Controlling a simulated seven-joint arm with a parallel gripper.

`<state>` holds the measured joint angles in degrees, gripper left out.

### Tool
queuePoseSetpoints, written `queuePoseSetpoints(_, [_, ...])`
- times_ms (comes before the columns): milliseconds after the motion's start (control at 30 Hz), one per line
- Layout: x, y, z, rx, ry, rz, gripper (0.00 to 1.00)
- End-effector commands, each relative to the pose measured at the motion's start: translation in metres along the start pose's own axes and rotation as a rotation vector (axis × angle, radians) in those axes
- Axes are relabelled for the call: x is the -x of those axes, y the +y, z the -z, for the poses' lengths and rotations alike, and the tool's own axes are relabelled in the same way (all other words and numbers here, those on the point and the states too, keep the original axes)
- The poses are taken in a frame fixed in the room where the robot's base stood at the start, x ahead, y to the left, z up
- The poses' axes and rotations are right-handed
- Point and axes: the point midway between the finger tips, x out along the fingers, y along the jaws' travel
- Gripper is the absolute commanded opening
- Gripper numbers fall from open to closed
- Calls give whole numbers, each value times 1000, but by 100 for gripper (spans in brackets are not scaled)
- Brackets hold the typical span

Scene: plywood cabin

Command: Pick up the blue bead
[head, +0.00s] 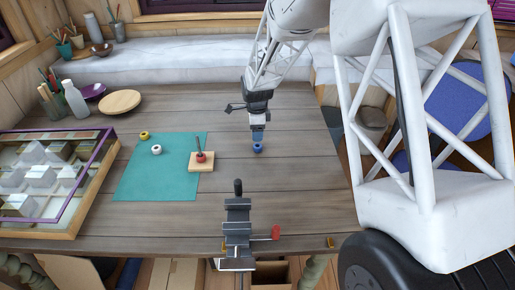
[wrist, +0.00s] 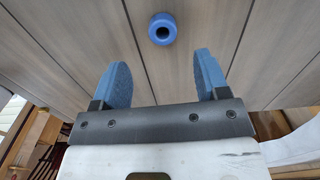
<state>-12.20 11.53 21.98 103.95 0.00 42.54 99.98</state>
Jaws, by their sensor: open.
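The blue bead (head: 258,148) is on the bare wooden table, right of the green mat. It is a small ring with a dark hole. In the wrist view the blue bead (wrist: 162,29) lies beyond the fingertips, roughly centred between them and outside the gap. My gripper (head: 258,136) is just above and behind the bead in the head view, pointing down. In the wrist view my gripper (wrist: 163,70) shows two blue fingers spread apart, with nothing between them.
The green mat (head: 130,180) holds a yellow bead (head: 144,135), a white bead (head: 156,150) and a wooden peg stand (head: 207,166) with a red bead. A vise (head: 238,225) is at the front edge. A glass-topped case (head: 45,185) stands left. Table around the blue bead is clear.

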Motion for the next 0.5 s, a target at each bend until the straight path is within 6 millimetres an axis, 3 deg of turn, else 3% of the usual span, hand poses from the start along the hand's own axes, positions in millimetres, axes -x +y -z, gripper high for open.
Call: queuePoseSetpoints(500, [-26,0,0,1,0,0,68])
